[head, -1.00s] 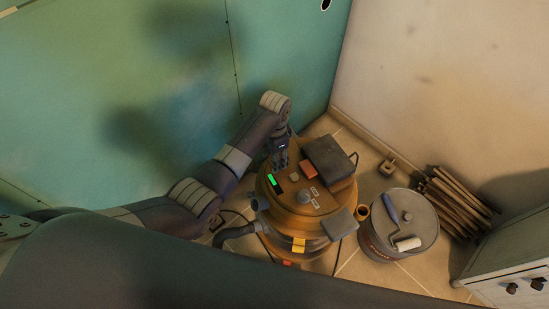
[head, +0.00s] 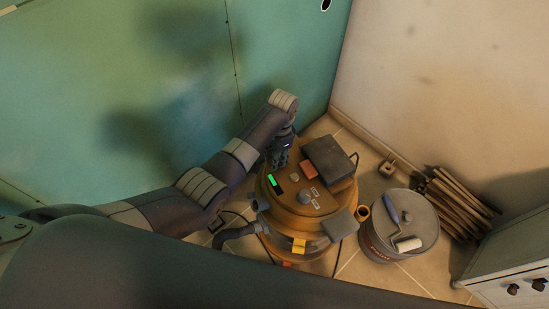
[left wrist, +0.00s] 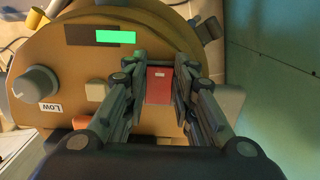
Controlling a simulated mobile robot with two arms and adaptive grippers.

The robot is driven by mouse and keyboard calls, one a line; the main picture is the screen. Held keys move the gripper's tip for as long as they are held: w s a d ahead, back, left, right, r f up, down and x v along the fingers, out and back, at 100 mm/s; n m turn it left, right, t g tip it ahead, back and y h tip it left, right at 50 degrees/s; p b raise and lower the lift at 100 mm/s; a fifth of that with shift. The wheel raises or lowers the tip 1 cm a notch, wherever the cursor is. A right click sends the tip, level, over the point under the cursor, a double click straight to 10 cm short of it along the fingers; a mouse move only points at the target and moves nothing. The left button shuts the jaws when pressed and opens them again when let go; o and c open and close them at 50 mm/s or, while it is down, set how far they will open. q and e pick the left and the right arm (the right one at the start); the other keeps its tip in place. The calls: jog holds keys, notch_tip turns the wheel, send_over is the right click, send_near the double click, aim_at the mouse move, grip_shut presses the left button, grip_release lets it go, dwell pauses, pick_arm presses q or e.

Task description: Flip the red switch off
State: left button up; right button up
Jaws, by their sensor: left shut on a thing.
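The red switch (left wrist: 159,86) sits on the top of an orange-yellow machine (head: 322,207). In the left wrist view it lies between my left fingers, and in the head view my left gripper (head: 279,161) hides it. My left gripper, seen in the left wrist view too (left wrist: 158,75), points down and is shut on the switch, one finger at each side. Whether the switch is on or off I cannot tell. A green lit display (left wrist: 115,37) is beside it on the panel. My right gripper is not in view.
The panel also holds a grey knob (left wrist: 37,84), a beige button (left wrist: 96,91) and an orange-red block (head: 309,169). A dark box (head: 329,158) stands behind. Green plasterboard (head: 130,100) is close behind my arm.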

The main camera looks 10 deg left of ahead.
pick_arm(q)
jog(key=shift+w+d+f+g+y+b, duration=0.2)
jog(key=shift+g+y+b, duration=0.2)
jog(key=shift+b, duration=0.2)
jog(key=shift+r+g+y+b, duration=0.2)
jog(key=shift+g+y+b, duration=0.1)
jog(key=shift+b, duration=0.15)
jog(key=shift+s, duration=0.1)
jog(key=o, duration=1.1)
jog(key=shift+c, duration=0.2)
jog(key=shift+r, duration=0.15)
jog(key=v, duration=1.2)
